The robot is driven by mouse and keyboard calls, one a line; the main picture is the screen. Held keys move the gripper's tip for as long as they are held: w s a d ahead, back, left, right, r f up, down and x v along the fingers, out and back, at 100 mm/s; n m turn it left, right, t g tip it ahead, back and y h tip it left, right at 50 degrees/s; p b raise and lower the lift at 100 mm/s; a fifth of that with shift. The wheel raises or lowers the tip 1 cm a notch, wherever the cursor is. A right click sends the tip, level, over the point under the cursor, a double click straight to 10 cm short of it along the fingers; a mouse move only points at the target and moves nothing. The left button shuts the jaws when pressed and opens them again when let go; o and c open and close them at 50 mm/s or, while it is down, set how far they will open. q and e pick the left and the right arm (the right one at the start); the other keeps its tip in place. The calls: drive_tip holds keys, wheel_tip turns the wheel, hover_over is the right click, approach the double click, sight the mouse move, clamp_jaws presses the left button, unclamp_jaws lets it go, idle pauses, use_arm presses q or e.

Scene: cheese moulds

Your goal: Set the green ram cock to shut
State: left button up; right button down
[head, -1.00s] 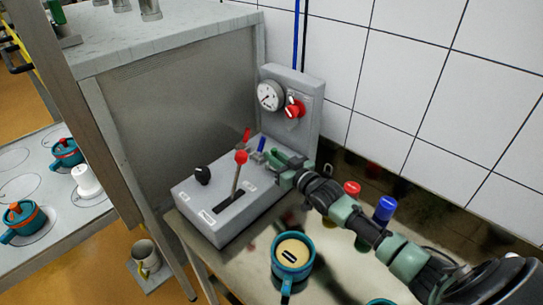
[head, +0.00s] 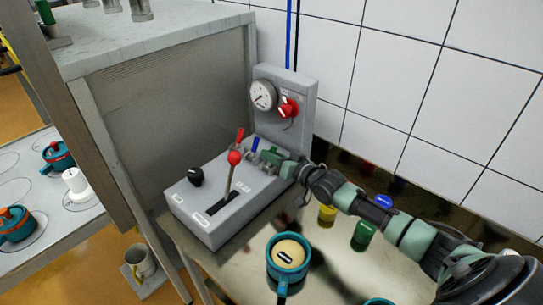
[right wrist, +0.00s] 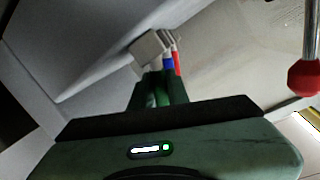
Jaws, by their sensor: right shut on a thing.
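The grey control box (head: 212,224) stands on the steel table and carries a row of small cocks at its back right. A red cock (head: 240,134) and a blue cock (head: 255,145) stand up side by side. My right gripper (head: 268,156) is at the right end of this row. The blue cock (right wrist: 168,64) and red cock (right wrist: 176,62) show just beyond. My left gripper is out of view.
A red-knobbed lever (head: 234,158) and a black knob (head: 195,177) rise from the box. Behind stands a panel with a gauge (head: 263,95) and red knob (head: 289,107). A teal mould (head: 289,268) sits in front; yellow (head: 327,215) and green (head: 362,236) pieces lie below my arm.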

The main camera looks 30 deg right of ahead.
drive_tip(key=c, duration=1.4)
unclamp_jaws()
drive_tip(key=shift+o, duration=0.2)
drive_tip(key=shift+s+d, duration=0.1)
drive_tip(key=shift+s, duration=0.4)
drive_tip(key=v, duration=0.6)
drive_tip(key=shift+s+b, duration=0.35)
drive_tip(key=shift+b, duration=0.05)
drive_tip(key=shift+d+r, duration=0.1)
drive_tip(key=shift+d, duration=0.05)
